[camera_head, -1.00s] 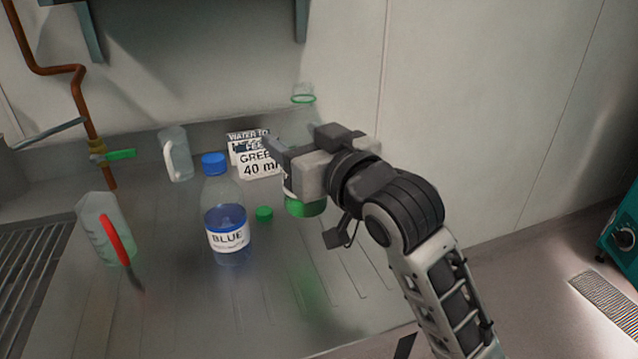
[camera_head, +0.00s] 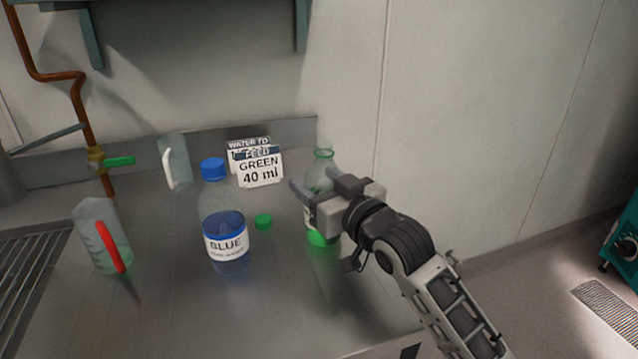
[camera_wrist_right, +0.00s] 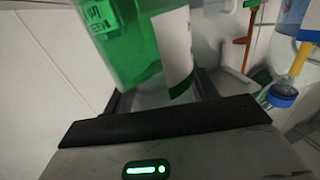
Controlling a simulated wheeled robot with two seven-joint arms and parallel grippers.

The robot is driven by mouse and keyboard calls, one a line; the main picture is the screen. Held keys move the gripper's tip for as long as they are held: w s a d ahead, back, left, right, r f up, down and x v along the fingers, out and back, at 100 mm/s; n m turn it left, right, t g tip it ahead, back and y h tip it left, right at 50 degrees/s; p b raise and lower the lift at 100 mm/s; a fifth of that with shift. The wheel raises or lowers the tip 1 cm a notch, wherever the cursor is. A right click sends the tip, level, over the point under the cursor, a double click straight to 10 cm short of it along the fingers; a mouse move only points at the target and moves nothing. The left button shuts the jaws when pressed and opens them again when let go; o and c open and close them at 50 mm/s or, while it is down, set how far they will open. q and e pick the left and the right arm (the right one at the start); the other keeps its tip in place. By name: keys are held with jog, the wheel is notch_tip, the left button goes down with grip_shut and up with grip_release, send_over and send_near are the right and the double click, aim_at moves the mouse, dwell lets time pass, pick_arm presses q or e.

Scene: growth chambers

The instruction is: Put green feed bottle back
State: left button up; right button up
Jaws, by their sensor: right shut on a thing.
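The green feed bottle (camera_head: 319,172) is clear, with an open top and green liquid low inside. It stands roughly upright in my right gripper (camera_head: 308,203), whose jaws are shut around its middle. I cannot tell whether its base touches the counter. In the right wrist view the bottle (camera_wrist_right: 130,45) shows its green liquid and white label between the fingers (camera_wrist_right: 158,92). A loose green cap (camera_head: 263,222) lies on the counter to the left of the bottle. My left gripper is not in view.
On the steel counter (camera_head: 180,310) stand a blue-capped bottle labelled BLUE (camera_head: 226,235), a jug with a red handle (camera_head: 100,235) and a jug with a white handle (camera_head: 177,160). A card reading GREEN 40 ml (camera_head: 261,170) stands at the back. The front of the counter is clear.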

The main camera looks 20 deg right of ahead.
jog(key=o, duration=1.2)
jog(key=shift+f, duration=0.15)
jog(key=shift+c, duration=0.2)
jog(key=shift+r, duration=0.25)
jog(key=v, duration=1.2)
jog(key=shift+b, duration=0.3)
jog(key=shift+f, duration=0.1)
